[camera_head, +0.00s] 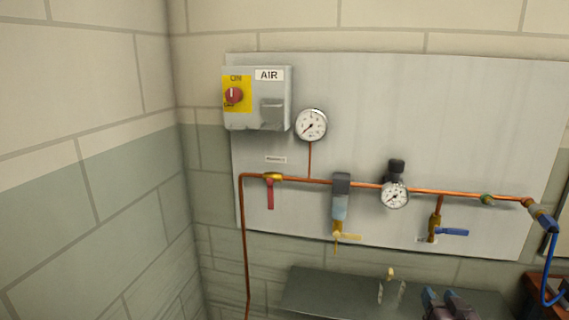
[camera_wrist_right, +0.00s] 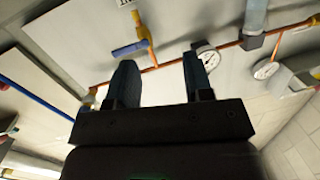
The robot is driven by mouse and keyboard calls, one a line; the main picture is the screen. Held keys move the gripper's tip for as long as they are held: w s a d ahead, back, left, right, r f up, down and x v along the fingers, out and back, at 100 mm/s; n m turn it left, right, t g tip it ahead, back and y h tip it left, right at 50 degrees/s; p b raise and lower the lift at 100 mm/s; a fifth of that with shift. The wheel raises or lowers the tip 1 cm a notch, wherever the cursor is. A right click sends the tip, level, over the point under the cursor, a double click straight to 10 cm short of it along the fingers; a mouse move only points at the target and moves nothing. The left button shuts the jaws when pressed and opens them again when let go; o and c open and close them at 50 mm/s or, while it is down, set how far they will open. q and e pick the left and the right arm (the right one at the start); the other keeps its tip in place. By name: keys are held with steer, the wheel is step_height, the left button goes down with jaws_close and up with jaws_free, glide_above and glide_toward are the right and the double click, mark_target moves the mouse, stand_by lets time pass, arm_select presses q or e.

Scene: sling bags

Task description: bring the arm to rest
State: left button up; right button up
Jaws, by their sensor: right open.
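My right gripper (camera_head: 447,298) shows at the bottom edge of the head view, below the wall panel, with its two dark fingers apart. In the right wrist view the same gripper (camera_wrist_right: 162,80) is open, with nothing between its fingertips. The copper air pipe (camera_head: 340,184) and its fittings appear beyond the fingers there. I see no contact between the gripper and the pipe. My left gripper is in neither view.
A grey panel (camera_head: 480,110) on the block wall carries an AIR switch box (camera_head: 257,98), a gauge (camera_head: 311,125), a red-handled valve (camera_head: 270,192), a regulator gauge (camera_head: 395,195) and a blue-handled valve (camera_head: 452,232). A blue hose (camera_head: 549,270) hangs at right. A dark surface (camera_head: 320,295) lies below.

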steer(key=s+a+f+n+g, duration=0.1)
steer(key=s+a+f+g, duration=0.1)
steer(key=s+f, duration=0.7)
steer(key=s+a+f+n+g+y, duration=0.1)
steer(key=s+a+f+n+g, duration=0.1)
steer(key=s+a+f, duration=0.3)
steer(key=s+f+g, duration=0.1)
steer(key=s+f, duration=0.3)
steer(key=s, duration=0.7)
steer(key=shift+a+n+y, duration=0.2)
steer(key=shift+n+y, duration=0.1)
